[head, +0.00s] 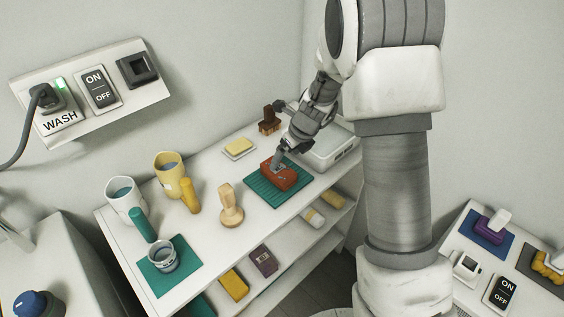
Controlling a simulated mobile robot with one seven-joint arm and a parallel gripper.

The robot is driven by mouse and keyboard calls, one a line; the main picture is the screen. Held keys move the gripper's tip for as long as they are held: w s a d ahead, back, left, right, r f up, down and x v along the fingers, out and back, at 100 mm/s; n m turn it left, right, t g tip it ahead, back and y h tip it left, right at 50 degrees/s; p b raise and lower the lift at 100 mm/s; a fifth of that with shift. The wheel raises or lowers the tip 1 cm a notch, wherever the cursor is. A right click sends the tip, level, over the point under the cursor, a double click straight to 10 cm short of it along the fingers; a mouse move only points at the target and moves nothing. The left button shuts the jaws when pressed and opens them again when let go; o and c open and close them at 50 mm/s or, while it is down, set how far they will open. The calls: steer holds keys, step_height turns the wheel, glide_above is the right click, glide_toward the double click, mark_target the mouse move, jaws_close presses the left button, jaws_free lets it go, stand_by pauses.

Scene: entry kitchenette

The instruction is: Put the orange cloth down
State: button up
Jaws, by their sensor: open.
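The orange cloth (284,181), a folded reddish-orange block, lies on a ribbed teal mat (262,196) on the top of the white shelf unit. My gripper (277,162) is open and right over the cloth, reaching down from the upper right. Its fingertips are at the top of the cloth; I cannot tell whether they touch it. The gripper hides part of the cloth's back side.
A yellow sponge on a dish (239,148), a brown brush (268,121) and a white case (327,148) stand close by. A wooden stamp (231,205), mugs (123,197) and a cup (162,257) on another teal mat stand to the left.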

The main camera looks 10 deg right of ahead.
steer(key=s+d+r+n, duration=0.1)
steer(key=s+r+n, duration=0.5)
steer(key=r, duration=0.3)
steer(key=s+r+n, duration=0.7)
steer(key=r, duration=0.2)
steer(key=s+d+r+n+t+h, duration=0.1)
steer(key=s+d+r+n, duration=0.1)
steer(key=s+n, duration=0.5)
steer(key=s+d+r+n+t+h, duration=0.1)
steer(key=s+d+r+n, duration=0.1)
steer(key=s+n, duration=0.6)
steer(key=shift+s+r+n+h, duration=0.35)
steer(key=shift+s+r, duration=0.2)
steer(key=shift+s, duration=0.6)
steer(key=shift+d, duration=0.1)
